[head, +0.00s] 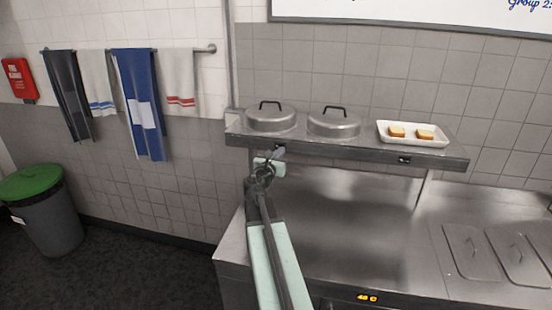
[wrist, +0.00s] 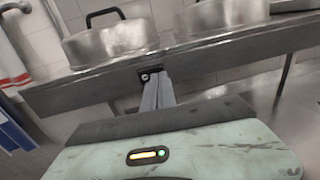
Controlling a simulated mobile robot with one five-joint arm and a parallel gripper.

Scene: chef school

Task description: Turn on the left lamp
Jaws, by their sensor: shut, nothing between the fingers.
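A steel shelf (head: 340,147) over the counter has two small black switches on its front edge. The left switch (head: 280,147) is partly covered by my gripper (head: 277,154) in the head view. In the wrist view the left switch (wrist: 150,73) sits just above my shut, empty fingertips (wrist: 158,82). The fingers point at the shelf edge and overlap the switch's lower side; I cannot tell whether they touch it. The right switch (head: 404,160) is farther right and clear. No lamp bulb or glow shows under the shelf.
Two lidded steel domes (head: 270,118) (head: 334,124) and a white tray (head: 386,140) with bread stand on the shelf. Below is a steel counter (head: 350,230) with covered wells (head: 471,252). Towels (head: 138,95) hang left; a green-lidded bin (head: 50,225) stands on the floor.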

